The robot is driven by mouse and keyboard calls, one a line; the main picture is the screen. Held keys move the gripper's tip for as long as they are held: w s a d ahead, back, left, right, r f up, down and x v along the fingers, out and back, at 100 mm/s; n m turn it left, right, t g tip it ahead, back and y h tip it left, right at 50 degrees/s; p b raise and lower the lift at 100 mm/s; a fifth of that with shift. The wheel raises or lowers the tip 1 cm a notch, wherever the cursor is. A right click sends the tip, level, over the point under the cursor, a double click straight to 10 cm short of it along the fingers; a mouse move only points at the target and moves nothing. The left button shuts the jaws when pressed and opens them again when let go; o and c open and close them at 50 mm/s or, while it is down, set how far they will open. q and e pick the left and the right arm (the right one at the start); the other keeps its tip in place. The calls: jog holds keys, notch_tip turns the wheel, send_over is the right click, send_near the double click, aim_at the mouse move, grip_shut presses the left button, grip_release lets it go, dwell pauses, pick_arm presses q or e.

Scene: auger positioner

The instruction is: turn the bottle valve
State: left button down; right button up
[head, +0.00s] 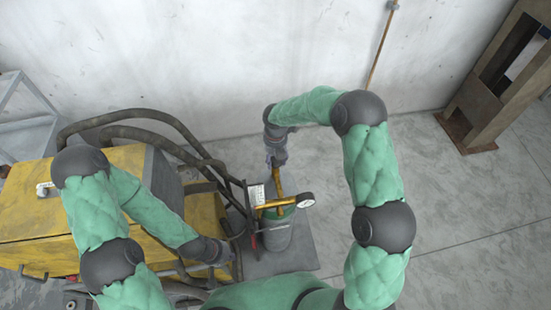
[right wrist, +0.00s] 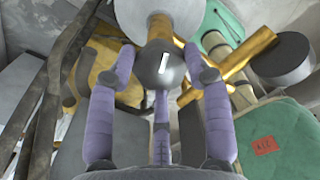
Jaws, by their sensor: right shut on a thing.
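My right gripper (head: 276,160) is at the valve's far end. In the right wrist view, its purple fingers (right wrist: 160,57) are closed around a dark rounded valve knob (right wrist: 163,72) with a white mark, in line with a brass stem. The contact points are partly hidden. My left gripper (head: 222,251) is low beside the yellow machine, left of the bottle; its fingertips are unclear.
A yellow machine (head: 25,218) with thick dark hoses (head: 150,112) stands left of the bottle. A grey frame (head: 38,105) is at far left, a brown metal post (head: 490,85) at far right. A pale wall (head: 230,60) closes the back. Right floor (head: 470,220) is clear.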

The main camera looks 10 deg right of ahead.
aim_at(275, 160)
jog(key=shift+s+f+n, duration=0.1)
jog(key=shift+f+n, duration=0.05)
jog(key=shift+n, duration=0.25)
jog(key=o, duration=1.1)
jog(key=shift+o, duration=0.2)
jog(key=shift+r, duration=0.2)
jog(key=shift+r, duration=0.35)
notch_tip(275, 160, up, 11)
